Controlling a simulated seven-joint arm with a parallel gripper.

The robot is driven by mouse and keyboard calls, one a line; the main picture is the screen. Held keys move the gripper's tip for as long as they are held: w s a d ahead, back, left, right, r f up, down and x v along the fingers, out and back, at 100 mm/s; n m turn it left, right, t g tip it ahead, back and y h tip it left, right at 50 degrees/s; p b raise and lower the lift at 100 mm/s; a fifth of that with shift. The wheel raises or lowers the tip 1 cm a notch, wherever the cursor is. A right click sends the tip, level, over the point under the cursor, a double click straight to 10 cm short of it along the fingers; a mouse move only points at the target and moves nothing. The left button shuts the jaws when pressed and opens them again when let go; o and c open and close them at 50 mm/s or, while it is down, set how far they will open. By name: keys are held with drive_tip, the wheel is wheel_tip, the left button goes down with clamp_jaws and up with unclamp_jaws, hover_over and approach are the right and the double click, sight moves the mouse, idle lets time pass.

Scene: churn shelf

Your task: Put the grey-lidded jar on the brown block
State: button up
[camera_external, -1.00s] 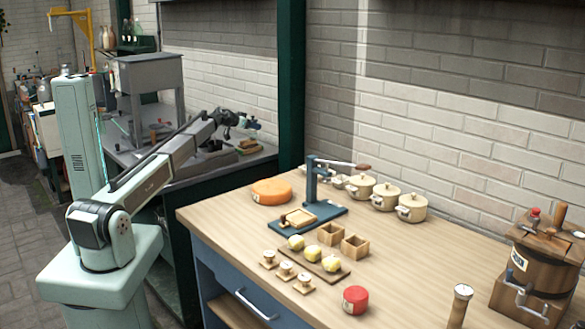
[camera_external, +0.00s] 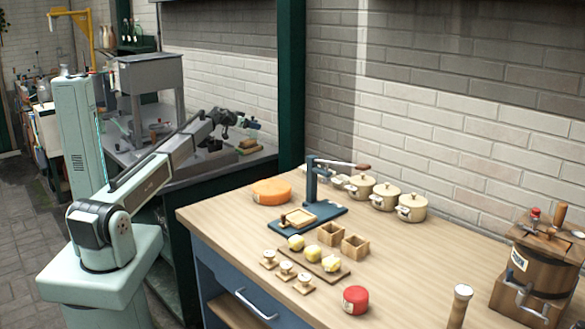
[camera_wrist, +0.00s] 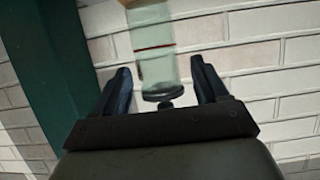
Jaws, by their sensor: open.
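A pale green see-through jar (camera_wrist: 155,60) with a red line around it shows in the wrist view. Its dark grey lid (camera_wrist: 165,93) with a small knob points down in that picture. My gripper (camera_wrist: 162,72) is open, with one dark blue finger on each side of the jar. I cannot tell whether the fingers touch it. A brown edge (camera_wrist: 137,3) shows at the jar's far end, cut off by the frame. In the external view my gripper (camera_external: 254,125) is beside the green post, and I cannot make out the jar. I cannot tell for sure which thing is the brown block.
The wooden table (camera_external: 400,275) holds a blue press (camera_external: 312,185), cream pots (camera_external: 385,197), an orange cheese wheel (camera_external: 271,191), a red tin (camera_external: 355,299), small wooden boxes (camera_external: 355,247) and a churn (camera_external: 535,265). A green post (camera_external: 291,80) stands behind its left end.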

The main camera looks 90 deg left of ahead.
drive_tip(key=v, duration=1.1)
